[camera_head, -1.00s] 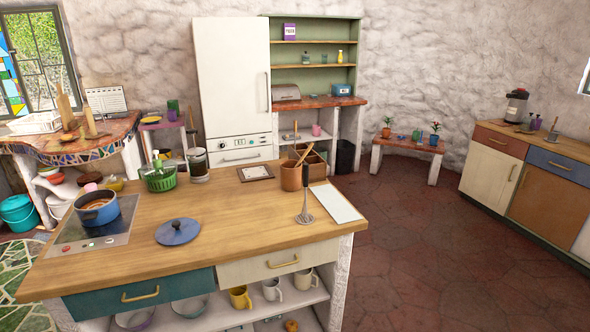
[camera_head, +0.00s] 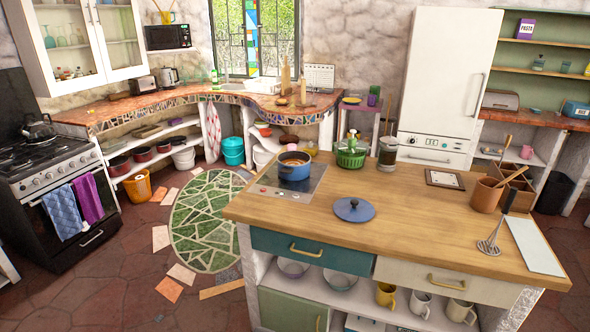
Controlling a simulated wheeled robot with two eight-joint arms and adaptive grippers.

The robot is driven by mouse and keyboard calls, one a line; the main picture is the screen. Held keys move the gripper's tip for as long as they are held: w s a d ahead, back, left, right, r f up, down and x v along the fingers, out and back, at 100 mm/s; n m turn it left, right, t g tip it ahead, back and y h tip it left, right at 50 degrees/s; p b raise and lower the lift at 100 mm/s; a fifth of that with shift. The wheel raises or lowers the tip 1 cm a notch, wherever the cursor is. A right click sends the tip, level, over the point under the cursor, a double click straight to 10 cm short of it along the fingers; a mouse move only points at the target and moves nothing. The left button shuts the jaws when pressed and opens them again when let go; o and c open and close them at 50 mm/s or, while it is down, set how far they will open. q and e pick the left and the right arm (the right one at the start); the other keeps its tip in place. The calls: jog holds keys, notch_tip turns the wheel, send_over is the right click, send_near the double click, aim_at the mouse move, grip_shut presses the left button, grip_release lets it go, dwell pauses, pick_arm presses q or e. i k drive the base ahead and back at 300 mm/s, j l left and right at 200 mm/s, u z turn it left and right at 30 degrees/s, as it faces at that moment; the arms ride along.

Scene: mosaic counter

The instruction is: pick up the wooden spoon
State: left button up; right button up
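A terracotta-coloured utensil crock (camera_head: 486,194) stands on the right part of the wooden island counter. A thin light-brown wooden handle (camera_head: 511,175) slants up and to the right out of it. It looks like the handle of the wooden spoon, but its lower end is hidden inside the crock, so I cannot confirm it. Neither of my grippers shows in the head view.
Open floor lies left of the island.

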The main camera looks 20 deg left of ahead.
aim_at(525, 168)
jog(key=i+l+z, duration=0.45)
jog(key=z, duration=0.25)
jog(key=i+l+z, duration=0.25)
jog(key=z, duration=0.2)
jog(key=i+l+z, duration=0.25)
jog(key=z, duration=0.2)
jog(key=i+z, duration=0.3)
jog(key=z, duration=0.15)
jog(key=i+l+z, duration=0.15)
jog(key=i+z, duration=0.3)
jog(key=i, duration=0.4)
jog(key=i+u, duration=0.15)
jog(key=u, duration=0.2)
jog(key=i+u, duration=0.15)
jog(key=u, duration=0.25)
jog(key=i+l+u, duration=0.15)
jog(key=u, duration=0.2)
